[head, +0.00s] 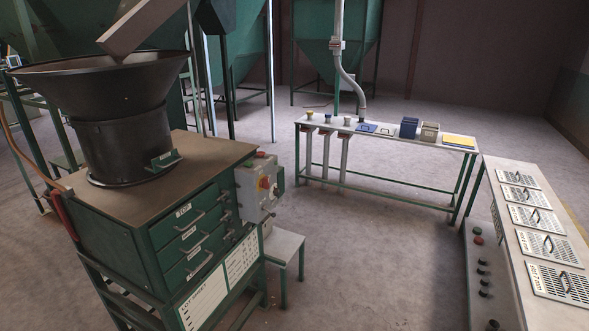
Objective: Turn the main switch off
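A grey switch box (258,189) is fixed to the right side of the green drawer cabinet (140,249). A small red part (260,154) shows on top of the box. Neither of my grippers is in the head view.
A black hopper bowl (112,125) stands on the cabinet. A small grey stool (284,247) stands just right of it. A long bench (400,141) with boxes is behind, and a grilled counter (511,228) is at right. The floor between is clear.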

